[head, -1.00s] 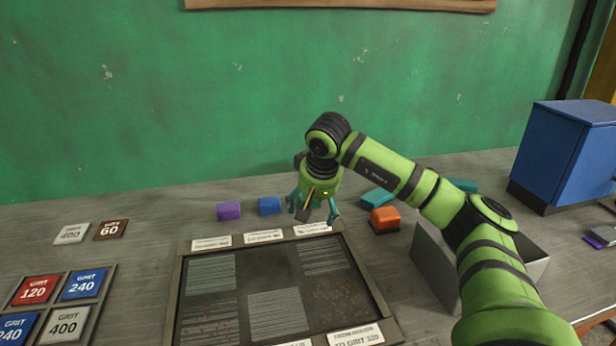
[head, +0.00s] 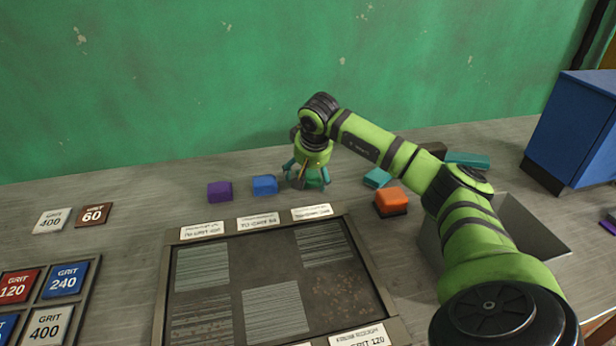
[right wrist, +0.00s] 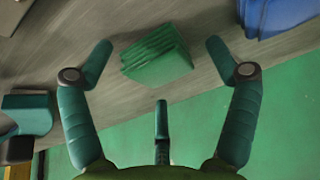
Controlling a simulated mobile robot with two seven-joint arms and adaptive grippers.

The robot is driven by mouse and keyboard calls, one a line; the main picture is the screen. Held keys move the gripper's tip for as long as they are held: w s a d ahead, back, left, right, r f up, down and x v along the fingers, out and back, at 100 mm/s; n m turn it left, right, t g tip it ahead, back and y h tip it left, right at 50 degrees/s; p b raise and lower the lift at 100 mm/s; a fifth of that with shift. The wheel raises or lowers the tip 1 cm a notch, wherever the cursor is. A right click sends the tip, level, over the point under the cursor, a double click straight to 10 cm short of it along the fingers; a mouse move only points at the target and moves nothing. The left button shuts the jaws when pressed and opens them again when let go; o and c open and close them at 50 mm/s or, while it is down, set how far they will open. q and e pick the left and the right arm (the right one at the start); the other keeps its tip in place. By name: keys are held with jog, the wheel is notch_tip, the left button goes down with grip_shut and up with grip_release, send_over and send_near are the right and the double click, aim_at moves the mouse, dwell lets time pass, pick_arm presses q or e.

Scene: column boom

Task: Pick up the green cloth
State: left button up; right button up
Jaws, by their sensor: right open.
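The green cloth (right wrist: 157,57) is a small folded block on the grey bench in the right wrist view. It lies between the spread fingers of my right gripper (right wrist: 156,62), with bare bench between it and the side fingers. In the head view my right gripper (head: 307,180) points down at the bench behind the framed panel, and the green cloth is hidden behind it. My right gripper is open and holds nothing. My left gripper is not in view.
A blue block (head: 265,185) and a purple block (head: 220,191) lie left of my right gripper. A teal block (head: 377,178) and an orange block (head: 391,201) lie right of it. The framed panel (head: 172,290) is in front. A green wall (head: 150,80) stands behind.

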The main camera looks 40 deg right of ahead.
jog(key=c, duration=1.3)
jog(key=shift+o, duration=0.2)
jog(key=shift+r, duration=0.15)
